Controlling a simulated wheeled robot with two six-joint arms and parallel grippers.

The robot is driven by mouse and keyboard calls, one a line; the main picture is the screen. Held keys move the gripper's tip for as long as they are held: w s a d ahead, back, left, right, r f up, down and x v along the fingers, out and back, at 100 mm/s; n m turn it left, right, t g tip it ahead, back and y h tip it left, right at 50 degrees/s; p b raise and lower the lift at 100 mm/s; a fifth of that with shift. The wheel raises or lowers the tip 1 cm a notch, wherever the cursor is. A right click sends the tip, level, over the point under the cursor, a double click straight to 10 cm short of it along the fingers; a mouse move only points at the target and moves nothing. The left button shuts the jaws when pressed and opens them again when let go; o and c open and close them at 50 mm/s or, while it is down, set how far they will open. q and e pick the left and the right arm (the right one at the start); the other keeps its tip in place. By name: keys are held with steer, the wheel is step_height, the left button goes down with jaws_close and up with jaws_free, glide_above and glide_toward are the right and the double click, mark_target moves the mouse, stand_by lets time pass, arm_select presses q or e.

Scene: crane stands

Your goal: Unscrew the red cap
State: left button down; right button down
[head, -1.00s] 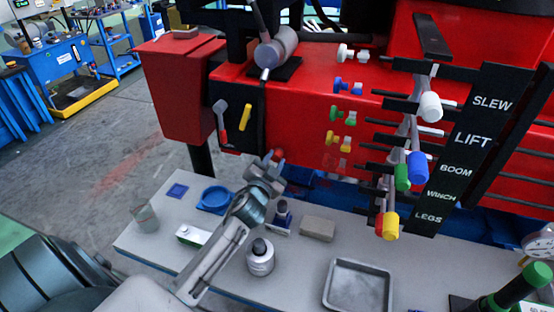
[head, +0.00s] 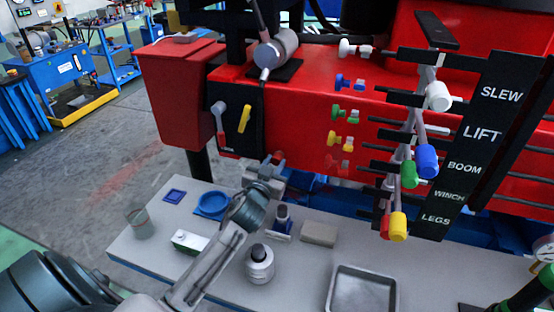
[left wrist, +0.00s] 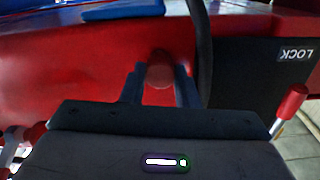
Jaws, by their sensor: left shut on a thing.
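My left gripper (head: 275,158) is at the lower part of the red crane body (head: 290,115), in front of its face and above the table's back edge. In the left wrist view, a round red cap (left wrist: 160,74) sits between the two dark fingers (left wrist: 160,80), against the red body. The fingers are shut on its sides. In the head view the fingers mostly hide the cap. I cannot tell how far the cap is turned. My right gripper is not in view.
The table (head: 215,260) holds a blue dish (head: 213,205), a white bottle (head: 260,264), a grey block (head: 319,233) and a metal tray (head: 362,290). Coloured levers (head: 426,161) stick out at right. A black hose (left wrist: 203,50) runs close beside the gripper in the wrist view.

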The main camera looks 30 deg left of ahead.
arm_select(q)
steer(key=shift+f+n+b, duration=0.25)
steer(key=shift+n+b, duration=0.05)
steer(key=shift+b, duration=0.05)
steer(key=n+b, duration=0.2)
steer(key=shift+n, duration=0.3)
steer(key=shift+n+b, duration=0.3)
steer(key=shift+n, duration=0.3)
steer(key=shift+r+n, duration=0.15)
steer(key=shift+n, duration=0.25)
steer(key=shift+f+n+b, duration=0.2)
steer(key=shift+n+b, duration=0.65)
steer(key=shift+n, duration=0.15)
steer(key=shift+r+n+b, duration=0.1)
steer(key=shift+n+b, duration=0.45)
steer(key=shift+n, duration=0.65)
steer(key=shift+r+n, duration=0.1)
steer(key=shift+n, duration=0.3)
